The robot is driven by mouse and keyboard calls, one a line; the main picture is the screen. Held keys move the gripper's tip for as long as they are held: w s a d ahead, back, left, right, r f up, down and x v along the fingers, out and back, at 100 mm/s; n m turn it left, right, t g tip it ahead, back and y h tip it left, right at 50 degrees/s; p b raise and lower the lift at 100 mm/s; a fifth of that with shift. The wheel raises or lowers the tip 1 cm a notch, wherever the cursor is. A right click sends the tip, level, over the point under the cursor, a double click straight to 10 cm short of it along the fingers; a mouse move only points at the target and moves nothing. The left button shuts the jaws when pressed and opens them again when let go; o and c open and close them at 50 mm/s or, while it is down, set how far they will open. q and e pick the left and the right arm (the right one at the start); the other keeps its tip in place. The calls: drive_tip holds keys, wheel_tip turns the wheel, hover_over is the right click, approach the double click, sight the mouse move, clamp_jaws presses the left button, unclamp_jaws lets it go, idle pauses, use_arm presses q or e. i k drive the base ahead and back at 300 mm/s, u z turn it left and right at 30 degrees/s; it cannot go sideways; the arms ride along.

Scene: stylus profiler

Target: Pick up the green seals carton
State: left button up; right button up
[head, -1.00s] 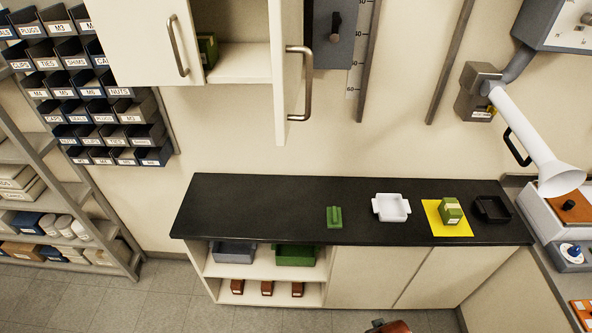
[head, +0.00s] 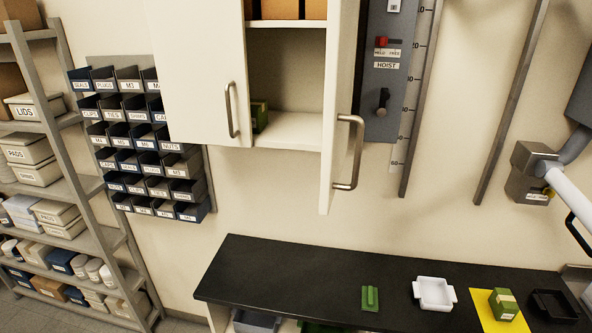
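A green carton with a pale label (head: 503,304) stands on a yellow mat (head: 484,312) on the black counter, at the lower right. Another green box (head: 259,116) is inside the open wall cabinet, partly hidden behind the left door's edge. The writing on both is too small to read, so I cannot tell which is the seals carton. Neither of my grippers is in view.
On the black counter (head: 300,275) are a green block-like piece (head: 370,298), a white tray (head: 434,293) and a black tray (head: 553,306). The cabinet's right door (head: 340,120) stands open, jutting outward. A grey hoist panel (head: 388,75) is right of it. The counter's left part is clear.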

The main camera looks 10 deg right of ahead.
sight(504, 308)
drive_tip(key=z, duration=3.35)
drive_tip(key=i, duration=1.5)
drive_tip(key=u, duration=1.6)
